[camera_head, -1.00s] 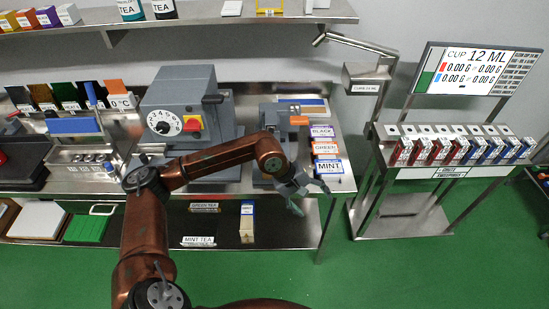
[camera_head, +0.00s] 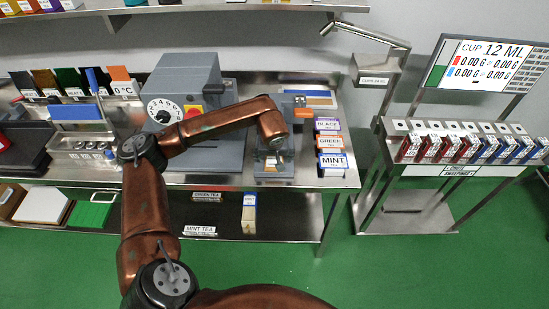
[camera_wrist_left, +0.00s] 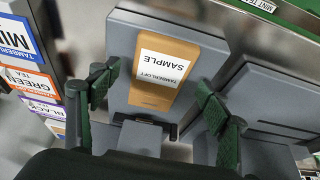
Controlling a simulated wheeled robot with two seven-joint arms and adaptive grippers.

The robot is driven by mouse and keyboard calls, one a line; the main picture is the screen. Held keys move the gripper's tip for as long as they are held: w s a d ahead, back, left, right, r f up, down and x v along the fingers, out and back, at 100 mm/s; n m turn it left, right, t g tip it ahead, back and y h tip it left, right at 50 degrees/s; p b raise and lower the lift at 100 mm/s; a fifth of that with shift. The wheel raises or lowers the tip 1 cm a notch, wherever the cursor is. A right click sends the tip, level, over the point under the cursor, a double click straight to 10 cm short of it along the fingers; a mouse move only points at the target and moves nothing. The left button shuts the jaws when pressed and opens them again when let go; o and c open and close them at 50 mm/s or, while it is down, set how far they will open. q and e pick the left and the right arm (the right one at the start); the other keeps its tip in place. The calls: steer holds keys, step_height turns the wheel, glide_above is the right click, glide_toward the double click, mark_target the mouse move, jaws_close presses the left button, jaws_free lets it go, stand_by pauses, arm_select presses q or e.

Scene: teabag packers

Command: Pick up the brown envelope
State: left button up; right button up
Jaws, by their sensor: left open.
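The brown envelope (camera_wrist_left: 149,97) shows in the left wrist view with a white label reading "SAMPLE TAMBERLOFT". It lies on a grey machine (camera_wrist_left: 120,40). My left gripper (camera_wrist_left: 157,84) is open, with one green-padded finger on each side of the envelope's lower part. The fingers look apart from the envelope. My right gripper is not in view.
Tea boxes marked black, green and mint (camera_head: 332,161) stand right of the small machine. A larger grey machine with a dial (camera_head: 185,95) stands to its left. A dispenser stand with a screen (camera_head: 482,66) is at the right. Green floor is clear in front.

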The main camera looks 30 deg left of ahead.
arm_select(q)
steer(key=shift+w+a+f, duration=0.1)
steer(key=shift+w+f, duration=0.1)
steer(key=shift+f, duration=0.3)
steer(key=shift+r, duration=0.1)
steer(key=shift+c, duration=0.4)
steer(key=c, duration=1)
steer(key=shift+o, duration=0.2)
